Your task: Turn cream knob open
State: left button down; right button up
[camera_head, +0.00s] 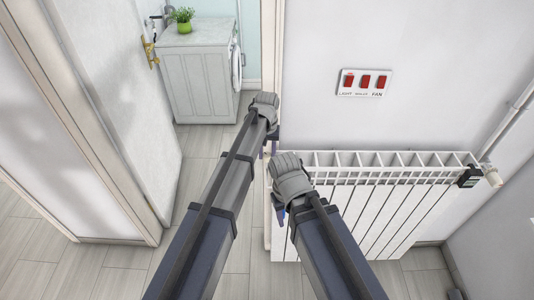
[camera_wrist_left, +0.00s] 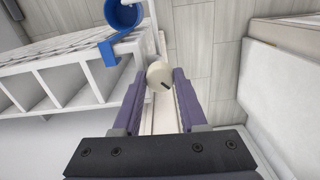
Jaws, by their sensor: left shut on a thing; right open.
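The cream knob (camera_wrist_left: 158,74) shows in the left wrist view, a round pale cap with a dark mark, at the end of the white radiator (camera_wrist_left: 60,75). My left gripper (camera_wrist_left: 160,84) is shut on it, one finger on each side. In the head view my left gripper (camera_head: 268,148) is by the left end of the radiator (camera_head: 380,215), and my arm and hand hide the knob. My right gripper (camera_head: 280,210) is lower, close to the radiator's left side; it is open, with its fingers mostly hidden under the hand.
A blue round thing (camera_wrist_left: 124,14) with a blue bracket is beside the radiator. Another pale valve (camera_head: 493,176) with a black box (camera_head: 469,177) is at the radiator's right end. An open door (camera_head: 120,90) stands left; grey floor lies between.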

aim_at(267, 155)
pick_arm(q)
jog(key=shift+n, duration=0.6)
jog(key=shift+c, duration=2.2)
grip_release()
jog(key=shift+r, duration=0.1)
notch_tip(267, 155, up, 8)
jog(key=p, duration=0.8)
jog(key=shift+f, duration=0.2)
